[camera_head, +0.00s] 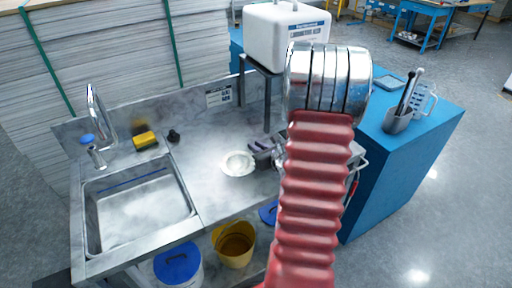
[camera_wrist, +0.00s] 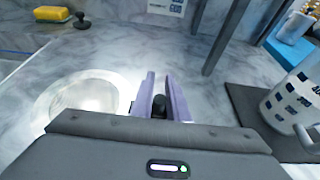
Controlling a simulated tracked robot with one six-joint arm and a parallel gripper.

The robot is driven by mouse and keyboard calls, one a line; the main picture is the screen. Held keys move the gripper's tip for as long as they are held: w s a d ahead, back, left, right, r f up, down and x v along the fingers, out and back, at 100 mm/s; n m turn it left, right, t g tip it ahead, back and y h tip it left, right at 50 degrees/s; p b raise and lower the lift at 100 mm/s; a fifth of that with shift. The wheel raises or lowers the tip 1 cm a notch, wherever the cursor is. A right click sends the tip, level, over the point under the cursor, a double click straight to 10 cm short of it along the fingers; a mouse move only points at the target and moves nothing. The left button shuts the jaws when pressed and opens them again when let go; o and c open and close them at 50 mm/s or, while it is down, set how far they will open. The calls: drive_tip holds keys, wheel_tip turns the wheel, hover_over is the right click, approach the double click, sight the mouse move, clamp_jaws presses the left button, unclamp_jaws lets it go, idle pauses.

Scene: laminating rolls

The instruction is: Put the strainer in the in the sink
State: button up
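A round, pale, shallow dish-like thing, which looks like the strainer (camera_head: 238,163), lies on the grey counter; its surface detail is washed out. In the wrist view the same strainer (camera_wrist: 75,98) lies left of my fingers, its near edge partly hidden by my gripper body. My gripper (camera_head: 264,150) is just right of it in the head view, low over the counter. In the wrist view my two purple-grey fingers (camera_wrist: 162,95) stand apart, clear of the strainer. A small black piece shows between them; I cannot tell what it is. The sink (camera_head: 140,212) is at the left, with nothing seen in it.
A yellow sponge (camera_head: 145,140) and a small black knobbed thing (camera_head: 173,135) lie at the back of the counter. A faucet (camera_head: 97,125) stands behind the sink. A white container (camera_head: 287,35) sits on a raised stand. A mug (camera_wrist: 292,100) is at the right.

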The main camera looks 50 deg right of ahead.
drive_tip(key=o, duration=0.4)
drive_tip(key=shift+c, duration=0.2)
drive_tip(key=shift+s+r, duration=0.1)
drive_tip(key=shift+r, duration=0.05)
drive_tip(key=v, duration=1.2)
idle(0.4)
